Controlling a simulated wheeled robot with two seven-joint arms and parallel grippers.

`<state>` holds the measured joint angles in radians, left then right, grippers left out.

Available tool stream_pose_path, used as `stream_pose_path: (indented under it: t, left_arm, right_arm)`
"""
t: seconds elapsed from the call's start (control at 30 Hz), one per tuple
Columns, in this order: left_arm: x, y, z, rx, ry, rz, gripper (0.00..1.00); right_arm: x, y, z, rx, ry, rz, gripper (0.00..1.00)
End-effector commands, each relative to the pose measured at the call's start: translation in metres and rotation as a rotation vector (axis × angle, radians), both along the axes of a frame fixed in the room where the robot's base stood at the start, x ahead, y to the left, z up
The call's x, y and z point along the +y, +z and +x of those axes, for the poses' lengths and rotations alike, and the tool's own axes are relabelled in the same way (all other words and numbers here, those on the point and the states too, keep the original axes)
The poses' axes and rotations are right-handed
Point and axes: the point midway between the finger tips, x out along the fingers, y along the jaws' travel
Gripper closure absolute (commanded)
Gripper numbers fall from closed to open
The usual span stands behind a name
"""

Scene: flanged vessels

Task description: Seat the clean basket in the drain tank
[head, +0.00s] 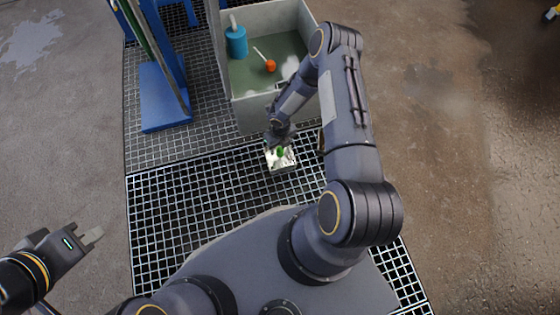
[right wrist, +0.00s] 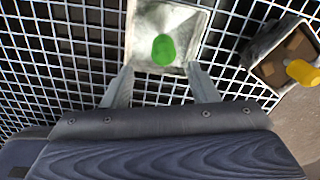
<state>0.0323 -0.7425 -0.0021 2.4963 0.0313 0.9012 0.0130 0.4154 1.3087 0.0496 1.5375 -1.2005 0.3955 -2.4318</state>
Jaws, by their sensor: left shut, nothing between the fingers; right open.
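A pale metal basket with a green knob (head: 281,158) sits on the grating in front of the tank. It also shows in the right wrist view (right wrist: 190,18), with pale inner walls and the green knob upright inside. In the wrist view the open fingers (right wrist: 161,78) stand apart at the basket's edge, with nothing clearly held. A grey open tank (head: 245,116) stands behind, with murky green liquid or floor inside. My left gripper (head: 93,237) is shut and empty, far left, away from everything.
A second basket (right wrist: 262,70) with brown pieces inside and a yellow knob (right wrist: 302,72) lies to the right. A blue cylinder (head: 236,42) and an orange ball on a stick (head: 270,66) are inside the tank. A blue frame (head: 163,95) stands left. Grating (head: 190,215) nearby is clear.

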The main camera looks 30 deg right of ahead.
Motion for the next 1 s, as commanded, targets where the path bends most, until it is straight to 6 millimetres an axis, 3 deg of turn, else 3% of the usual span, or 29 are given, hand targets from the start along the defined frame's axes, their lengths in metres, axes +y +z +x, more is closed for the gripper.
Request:
stream_pose_path:
  t: [0.43, 0.7, 1.0]
  left_arm:
    - [0.000, -0.033, 0.000, 0.000, 0.000, 0.000, 1.00]
    - [0.000, -0.032, 0.000, 0.000, 0.000, 0.000, 1.00]
    - [0.000, -0.033, 0.000, 0.000, 0.000, 0.000, 1.00]
  right_arm:
    - [-0.005, -0.057, 0.006, 0.002, -0.005, -0.001, 0.46]
    - [-0.005, -0.060, 0.007, 0.001, -0.005, -0.001, 0.46]
    - [-0.005, -0.060, 0.007, 0.001, -0.005, -0.001, 0.83]
